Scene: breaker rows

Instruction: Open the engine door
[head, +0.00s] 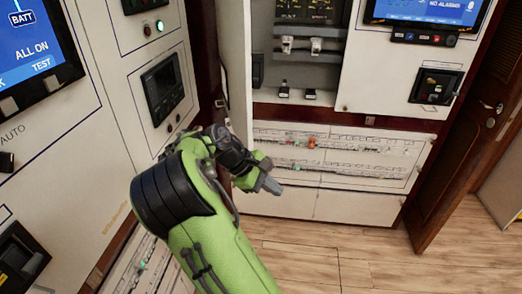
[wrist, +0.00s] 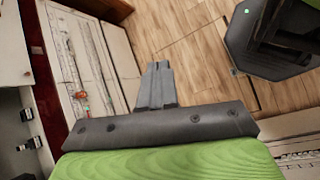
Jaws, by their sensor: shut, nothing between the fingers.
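No label in view names the engine door, so I cannot tell for sure which panel it is. In the head view, a white upright panel (head: 235,75) stands edge-on at the left of a recess with levers (head: 300,48); whether it is an opened door is unclear. My gripper (head: 271,186) is shut and empty, in front of the low breaker panel (head: 355,160) and apart from it as far as I can see. In the wrist view the closed fingers (wrist: 158,68) point over the floor, with the breaker panel (wrist: 85,45) to their left.
A brown wooden door (head: 470,140) stands at the right. White panels with screens (head: 35,50) and a dark meter (head: 163,88) line the left side. The wooden floor (head: 330,262) is clear in front of the breaker panel.

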